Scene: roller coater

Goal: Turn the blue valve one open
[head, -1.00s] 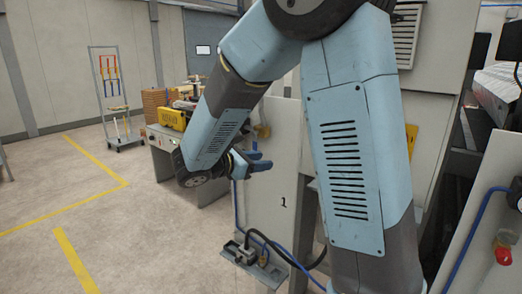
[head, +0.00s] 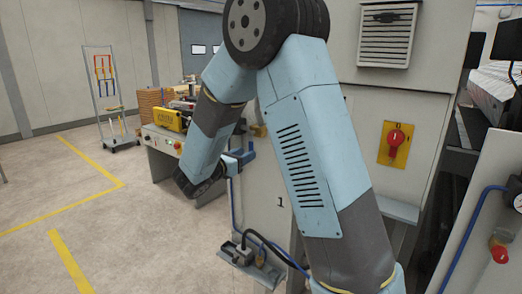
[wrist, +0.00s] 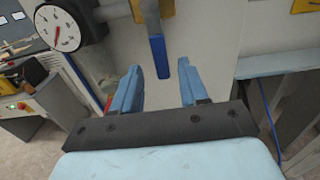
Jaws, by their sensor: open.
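The blue valve handle (wrist: 158,55) hangs straight down from a metal valve body (wrist: 160,8) at the top middle of the wrist view. My gripper (wrist: 159,74) is open, with one blue finger on each side of the handle in that view. The handle's lower end shows between the fingertips; I see a gap on both sides, and how deep it sits between them I cannot tell. In the head view my gripper (head: 245,156) is small beside the grey cabinet marked 1, and my arm partly hides that area. The handle is not clear there.
A round gauge (wrist: 57,28) is left of the valve in the wrist view. The grey cabinet (head: 268,205) stands close to my gripper. A red rotary switch (head: 396,138) on a yellow plate is at right. Cables and a box (head: 240,254) lie low. Floor at left is clear.

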